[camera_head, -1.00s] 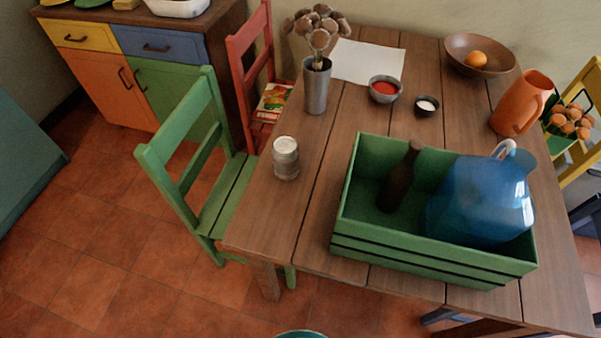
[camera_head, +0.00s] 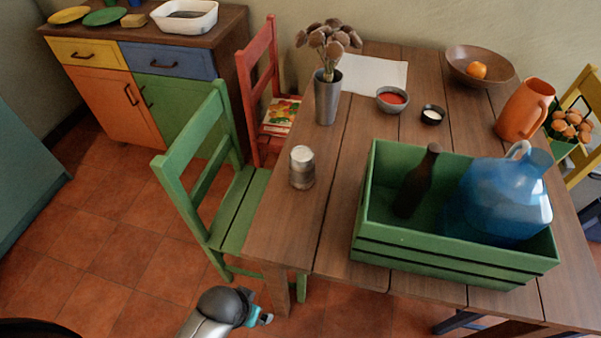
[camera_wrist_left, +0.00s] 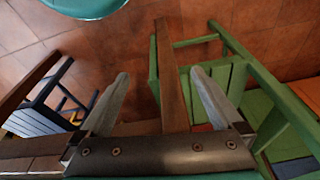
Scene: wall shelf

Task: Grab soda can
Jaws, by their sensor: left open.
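The soda can is a plain silver can (camera_head: 302,168) standing upright near the left edge of the wooden table (camera_head: 335,225) in the head view. It does not show clearly in the left wrist view. My left gripper (camera_wrist_left: 158,98) is open and empty in the left wrist view, with its two grey fingers spread apart. Between and beyond the fingers are a table edge, chairs and floor. In the head view, a grey and teal part of my arm shows at the bottom, below and left of the can; no fingertips can be made out there. My right gripper is not in view.
A green crate (camera_head: 455,265) with a dark bottle and a blue jug stands right of the can. A metal vase (camera_head: 327,98) of dried flowers stands behind it. A green chair (camera_head: 240,205) is close at the table's left side. The tabletop just around the can is clear.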

